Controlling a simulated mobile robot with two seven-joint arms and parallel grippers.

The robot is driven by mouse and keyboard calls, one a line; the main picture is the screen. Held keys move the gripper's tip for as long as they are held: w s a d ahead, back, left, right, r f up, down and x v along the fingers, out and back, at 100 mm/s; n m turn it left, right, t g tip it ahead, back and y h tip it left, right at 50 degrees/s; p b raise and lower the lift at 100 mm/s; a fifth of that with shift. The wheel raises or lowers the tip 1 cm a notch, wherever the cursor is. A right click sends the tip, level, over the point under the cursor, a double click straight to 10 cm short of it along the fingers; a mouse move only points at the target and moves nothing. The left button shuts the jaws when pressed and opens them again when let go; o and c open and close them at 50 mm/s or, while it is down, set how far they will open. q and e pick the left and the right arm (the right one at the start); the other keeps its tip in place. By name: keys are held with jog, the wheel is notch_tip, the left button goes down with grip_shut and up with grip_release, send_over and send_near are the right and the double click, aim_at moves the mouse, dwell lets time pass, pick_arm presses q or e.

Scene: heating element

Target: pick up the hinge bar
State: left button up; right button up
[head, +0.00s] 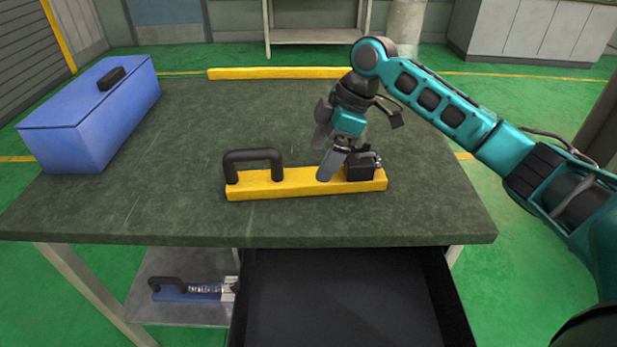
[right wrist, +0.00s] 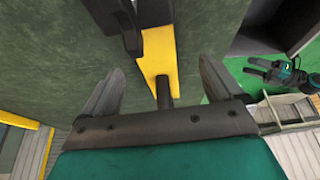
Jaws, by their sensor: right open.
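The hinge bar (head: 300,184) is a yellow bar lying flat near the front of the table. It has a black arched handle (head: 253,160) at its left end and a dark block (head: 362,167) near its right end. My right gripper (head: 330,165) is open just above the bar, between handle and block, nearer the block. In the right wrist view, the yellow bar (right wrist: 158,52) shows beyond the open right fingers (right wrist: 158,88), with a dark post between them. Contact cannot be told. A small dark gripper, apparently my left (right wrist: 268,70), shows at the right there; its jaw state is unclear.
A blue box (head: 95,110) with a black handle stands at the table's left. A long yellow bar (head: 280,73) lies along the back edge. An open black drawer (head: 345,300) juts out in front. A blue part with a spring (head: 190,292) lies on the lower shelf. The table (head: 200,115) is otherwise clear.

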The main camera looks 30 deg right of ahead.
aim_at(308, 176)
jog(key=x, duration=0.2)
jog(key=b+x, duration=0.1)
jog(key=x, duration=0.2)
jog(key=shift+w+f, duration=0.35)
jog(key=shift+w, duration=0.05)
grip_shut()
jog(key=shift+r, duration=0.2)
dwell(0.5)
